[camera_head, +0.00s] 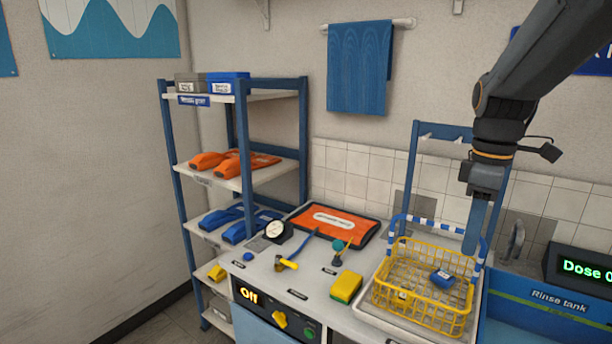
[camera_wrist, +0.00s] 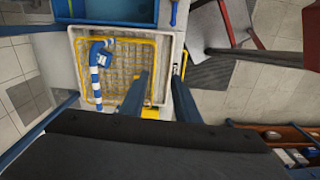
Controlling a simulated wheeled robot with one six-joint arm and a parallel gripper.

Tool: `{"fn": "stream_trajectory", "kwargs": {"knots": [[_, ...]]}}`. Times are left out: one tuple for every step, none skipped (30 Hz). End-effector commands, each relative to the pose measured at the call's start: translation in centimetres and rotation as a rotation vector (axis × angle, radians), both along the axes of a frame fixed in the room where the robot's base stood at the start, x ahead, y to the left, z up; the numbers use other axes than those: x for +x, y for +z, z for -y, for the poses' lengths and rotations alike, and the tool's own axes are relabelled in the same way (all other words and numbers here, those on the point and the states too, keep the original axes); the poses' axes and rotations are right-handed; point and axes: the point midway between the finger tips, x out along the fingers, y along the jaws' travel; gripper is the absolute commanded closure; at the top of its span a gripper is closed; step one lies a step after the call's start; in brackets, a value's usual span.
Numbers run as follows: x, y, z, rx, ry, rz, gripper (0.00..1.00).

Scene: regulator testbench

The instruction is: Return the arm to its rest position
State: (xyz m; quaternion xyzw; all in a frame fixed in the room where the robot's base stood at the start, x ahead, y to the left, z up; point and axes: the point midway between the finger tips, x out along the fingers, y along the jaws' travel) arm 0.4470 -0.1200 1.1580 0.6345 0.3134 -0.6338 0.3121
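My arm reaches down from the upper right in the head view. My gripper (camera_head: 472,246) points downward at the back right part of the yellow wire basket (camera_head: 420,322). In the wrist view, the two blue fingers of my gripper (camera_wrist: 161,76) stand apart with nothing visible between them. A small blue block (camera_head: 442,277) lies inside the basket, left of and apart from the fingers. The basket's blue-and-white striped handle (camera_head: 440,225) stands at its back; it also shows in the wrist view (camera_wrist: 96,84). I cannot tell how far the fingertips are from the basket rim.
The basket stands in a white tray (camera_head: 377,323) on the bench. A yellow sponge (camera_head: 346,286), a gauge (camera_head: 275,231) and an orange mat (camera_head: 333,222) lie to the left. A blue rack (camera_head: 413,165) stands behind my gripper. A rinse tank (camera_head: 545,303) is at right.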

Motion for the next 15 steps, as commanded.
{"fn": "stream_trajectory", "kwargs": {"knots": [[-0.1, -0.6, -0.4, -0.001, -0.020, 0.001, 0.71], [-0.2, -0.9, -0.6, 0.000, -0.033, 0.002, 0.71], [-0.2, -1.2, -0.8, -0.001, -0.051, 0.005, 0.71], [-0.2, -1.5, -1.0, -0.002, -0.067, 0.007, 0.71], [-0.3, -1.9, -1.3, -0.002, -0.085, 0.009, 0.71], [-0.4, -2.4, -1.6, -0.003, -0.107, 0.012, 0.71], [-0.4, -2.8, -1.9, -0.002, -0.125, 0.014, 0.71], [-0.5, -3.2, -2.3, -0.003, -0.146, 0.016, 0.71], [-0.7, -3.8, -2.7, -0.003, -0.174, 0.020, 0.71], [-0.8, -4.3, -3.0, -0.003, -0.198, 0.024, 0.71], [-0.9, -4.8, -3.4, -0.003, -0.222, 0.026, 0.71], [-1.1, -5.5, -4.0, -0.002, -0.256, 0.032, 0.71], [-1.3, -6.0, -4.4, -0.002, -0.284, 0.035, 0.71], [-1.5, -6.6, -4.8, -0.001, -0.314, 0.039, 0.71], [-1.8, -7.4, -5.4, 0.000, -0.355, 0.045, 0.71]]}}
